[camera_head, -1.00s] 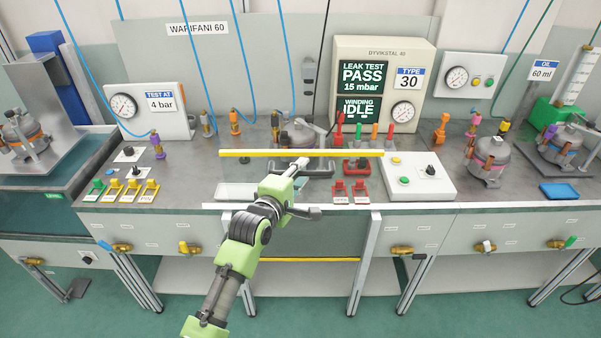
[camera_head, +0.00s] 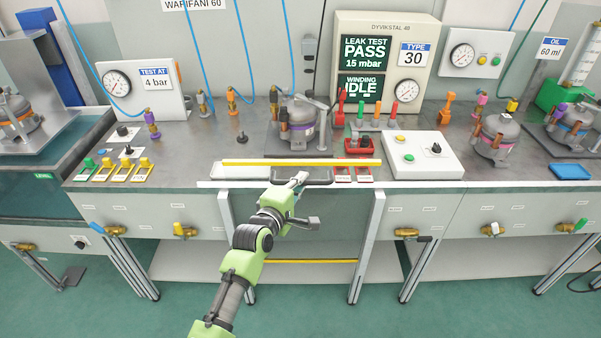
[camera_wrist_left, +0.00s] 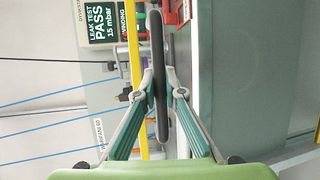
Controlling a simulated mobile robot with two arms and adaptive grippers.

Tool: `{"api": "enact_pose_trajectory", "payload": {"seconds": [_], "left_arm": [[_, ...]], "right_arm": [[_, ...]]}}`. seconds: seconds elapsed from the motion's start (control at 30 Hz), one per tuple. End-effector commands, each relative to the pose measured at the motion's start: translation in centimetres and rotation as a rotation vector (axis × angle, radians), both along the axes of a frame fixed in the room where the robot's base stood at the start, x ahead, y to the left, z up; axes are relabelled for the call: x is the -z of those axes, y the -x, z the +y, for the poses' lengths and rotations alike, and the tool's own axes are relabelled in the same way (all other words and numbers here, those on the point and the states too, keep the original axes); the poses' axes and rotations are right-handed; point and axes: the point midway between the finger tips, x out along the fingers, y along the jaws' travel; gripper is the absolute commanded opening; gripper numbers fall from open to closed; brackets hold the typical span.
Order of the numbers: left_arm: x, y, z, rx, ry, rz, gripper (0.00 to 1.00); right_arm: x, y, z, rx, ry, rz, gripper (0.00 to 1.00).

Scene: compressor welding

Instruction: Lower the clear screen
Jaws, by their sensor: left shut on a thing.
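The clear screen shows as a see-through panel with a yellow top strip (camera_head: 300,162) just above the front edge of the bench. A lower yellow strip (camera_head: 310,261) shows below the bench top. A black bar handle (camera_head: 320,182) runs along the screen just under the top strip. My left gripper (camera_head: 294,181) is shut on this handle. In the left wrist view, the gripper's two fingers (camera_wrist_left: 159,90) close around the black handle (camera_wrist_left: 157,45), with the yellow strip (camera_wrist_left: 134,60) beside it. My right gripper is not in view.
Behind the screen, a compressor (camera_head: 300,122) stands on the bench. A white button box (camera_head: 421,155) and a red holder (camera_head: 366,146) are to the right. Yellow and green switches (camera_head: 118,170) are to the left. Brass valves (camera_head: 407,233) project from the bench front.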

Motion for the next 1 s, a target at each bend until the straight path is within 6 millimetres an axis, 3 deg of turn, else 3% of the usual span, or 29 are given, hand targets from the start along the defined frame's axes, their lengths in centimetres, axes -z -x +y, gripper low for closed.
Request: {"api": "enact_pose_trajectory", "payload": {"seconds": [0.03,0.1,0.4,0.63,1.0], "left_arm": [[3.0,0.1,0.0,0.000,0.000,0.006,0.00],[5.0,0.1,0.0,0.000,0.000,0.005,0.00],[10.9,0.0,0.0,0.001,0.000,0.002,0.00],[12.6,0.0,0.0,0.001,0.000,0.001,0.00],[12.5,0.0,0.0,0.001,0.001,-0.003,0.00]], "right_arm": [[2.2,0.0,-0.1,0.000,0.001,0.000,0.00],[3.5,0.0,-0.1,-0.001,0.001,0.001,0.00],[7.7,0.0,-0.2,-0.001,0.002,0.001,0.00],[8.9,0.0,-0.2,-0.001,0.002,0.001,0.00],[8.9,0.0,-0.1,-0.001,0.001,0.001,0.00]]}}
